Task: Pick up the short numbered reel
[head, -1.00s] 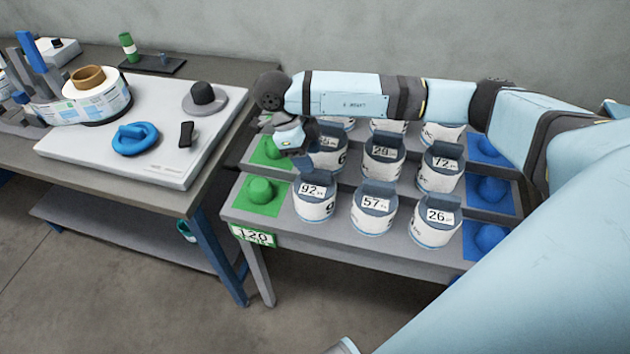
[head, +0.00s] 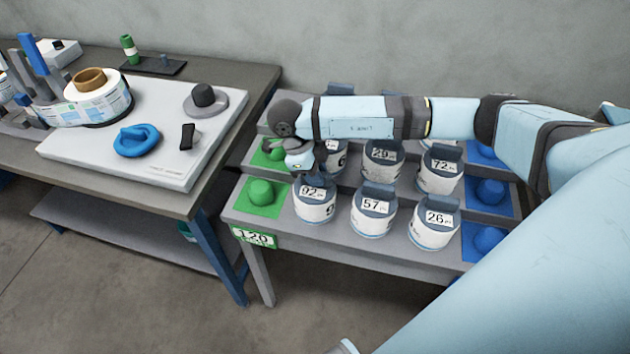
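White reels with dark blue-grey tops and number labels stand in rows on a stepped grey rack. The front row holds reel 92 (head: 315,207), reel 57 (head: 373,218) and reel 26 (head: 434,225). Behind them are reel 29 (head: 383,158), reel 72 (head: 440,168) and, at the left, a reel (head: 338,158) whose number is mostly hidden. My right gripper (head: 312,172) points down at the top of reel 92, in front of the partly hidden reel. Its fingers are small and partly hidden, so contact and opening are unclear. My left gripper is out of view.
Green pads with knobs (head: 261,192) line the rack's left side and blue pads (head: 490,192) its right. A green sign reading 120 (head: 254,238) hangs at the front left corner. A workbench (head: 265,82) with a white labeller (head: 210,142) stands left. My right arm covers the back row.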

